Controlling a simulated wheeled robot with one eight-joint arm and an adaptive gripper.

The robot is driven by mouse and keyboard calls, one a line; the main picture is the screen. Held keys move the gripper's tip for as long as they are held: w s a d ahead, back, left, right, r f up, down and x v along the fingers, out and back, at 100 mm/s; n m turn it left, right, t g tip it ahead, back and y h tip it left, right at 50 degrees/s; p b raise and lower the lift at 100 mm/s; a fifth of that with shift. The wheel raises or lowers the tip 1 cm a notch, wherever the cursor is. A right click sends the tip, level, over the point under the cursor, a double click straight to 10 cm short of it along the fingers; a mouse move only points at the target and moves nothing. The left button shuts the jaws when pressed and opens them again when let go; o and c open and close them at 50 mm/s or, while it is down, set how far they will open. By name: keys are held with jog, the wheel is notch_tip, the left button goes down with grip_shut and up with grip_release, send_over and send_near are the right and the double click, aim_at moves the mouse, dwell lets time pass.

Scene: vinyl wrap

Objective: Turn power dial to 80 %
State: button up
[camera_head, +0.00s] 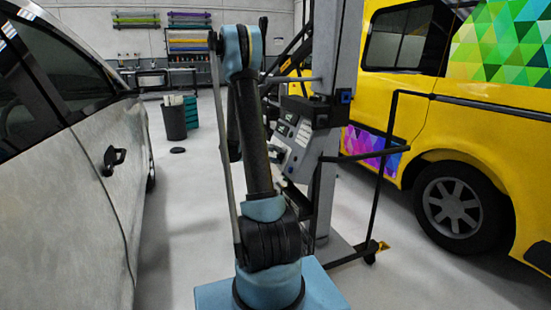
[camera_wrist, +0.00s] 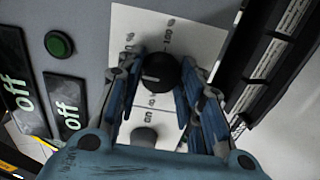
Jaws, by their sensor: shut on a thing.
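The power dial (camera_wrist: 159,74) is a round black knob with a light pointer line, on a white scale plate (camera_wrist: 205,42) with percent marks. In the wrist view the line points to the left. The mark at the upper right seems to read 100; the others are tilted and hard to read. My gripper (camera_wrist: 160,85) has its blue fingers on both sides of the knob and is shut on it. In the head view the control panel (camera_head: 295,143) is partly hidden behind my arm, and the gripper is not clearly seen.
A green button (camera_wrist: 59,44) and black "off" labels (camera_wrist: 68,103) sit left of the plate. A second dark knob (camera_wrist: 144,136) is below. A grey column (camera_head: 337,60) and black rail (camera_head: 385,150) stand by the panel. A silver car (camera_head: 60,200) and yellow van (camera_head: 420,100) flank the aisle.

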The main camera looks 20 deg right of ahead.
jog(key=m, duration=0.5)
jog(key=shift+a+f+m, duration=0.1)
jog(key=shift+f+m, duration=0.05)
jog(key=shift+m, duration=0.15)
dwell(0.4)
jog(key=o, duration=1.1)
jog(key=v, duration=1.2)
jog(key=shift+w, duration=0.15)
jog(key=shift+c, duration=0.5)
